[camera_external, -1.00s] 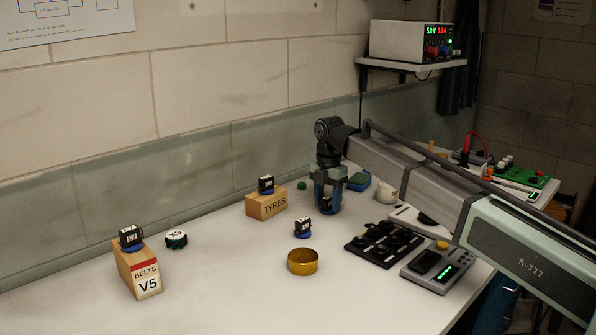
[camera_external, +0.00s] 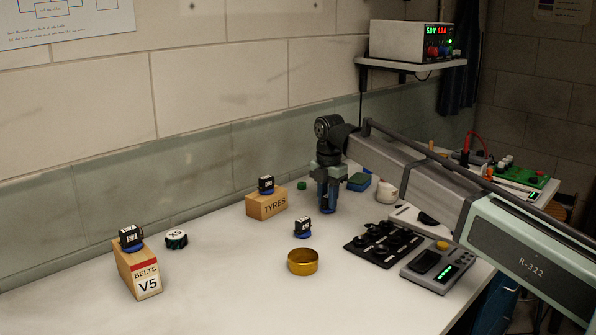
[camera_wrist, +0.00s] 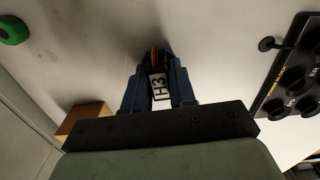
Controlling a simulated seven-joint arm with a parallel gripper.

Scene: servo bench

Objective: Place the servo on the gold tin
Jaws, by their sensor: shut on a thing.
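My gripper (camera_external: 328,206) is shut on a servo marked H3 (camera_wrist: 159,86), which shows between the blue fingers in the wrist view. In the external view the fingers point down over the bench, and they mostly hide the held servo. I cannot tell whether it touches the bench. The gold tin (camera_external: 303,262) is a short round open ring on the white bench, in front of and a little left of my gripper. Another black servo with a blue base (camera_external: 302,228) stands between the tin and my gripper, apart from both.
Servos sit on the TYRES box (camera_external: 267,206) and the BELTS V5 box (camera_external: 140,275). An X5 item (camera_external: 176,239) lies near the wall. A black knob panel (camera_external: 382,242) and grey console (camera_external: 438,267) stand right of the tin.

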